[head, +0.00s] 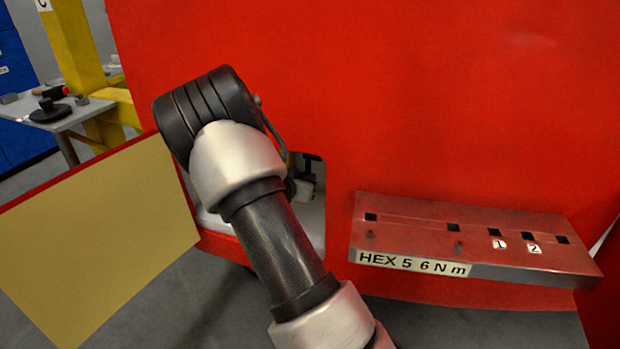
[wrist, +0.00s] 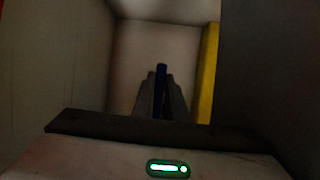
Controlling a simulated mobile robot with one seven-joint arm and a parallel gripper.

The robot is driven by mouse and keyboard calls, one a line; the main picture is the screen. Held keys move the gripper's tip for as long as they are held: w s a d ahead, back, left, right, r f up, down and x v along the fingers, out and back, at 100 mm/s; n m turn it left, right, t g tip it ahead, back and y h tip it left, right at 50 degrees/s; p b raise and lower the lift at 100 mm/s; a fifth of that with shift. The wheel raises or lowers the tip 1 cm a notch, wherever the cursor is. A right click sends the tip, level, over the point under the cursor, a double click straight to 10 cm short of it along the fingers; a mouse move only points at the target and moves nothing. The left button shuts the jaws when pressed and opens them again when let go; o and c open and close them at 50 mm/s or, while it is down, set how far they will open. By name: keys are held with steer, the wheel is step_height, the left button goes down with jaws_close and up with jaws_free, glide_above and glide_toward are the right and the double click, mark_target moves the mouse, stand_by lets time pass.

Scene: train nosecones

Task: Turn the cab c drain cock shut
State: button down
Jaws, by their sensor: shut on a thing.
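In the wrist view my gripper (wrist: 161,92) reaches into a dim box-like recess (wrist: 130,45). Its two dark fingers are shut on a narrow dark blue piece (wrist: 161,73), which looks like the handle of the drain cock. The handle stands upright in this picture; the cock's body is hidden behind the fingers. A small pale fitting (head: 303,189) shows inside the opening.
A yellow bar (wrist: 209,75) runs along the recess's right side. An open hatch door (head: 100,240) with a tan inner face stands left of the opening. A red ledge (head: 470,222) marked HEX 5 6 N m juts out on the right. A workbench (head: 70,118) stands far left.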

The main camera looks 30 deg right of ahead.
stand_by(0.3)
steer(key=c, duration=1.8)
jaws_free()
steer(key=shift+o, duration=0.2)
steer(key=p+v, duration=0.4)
steer(key=v, duration=1.3)
steer(key=shift+a, duration=0.2)
steer(key=shift+s+r, duration=0.1)
steer(key=shift+s, duration=0.05)
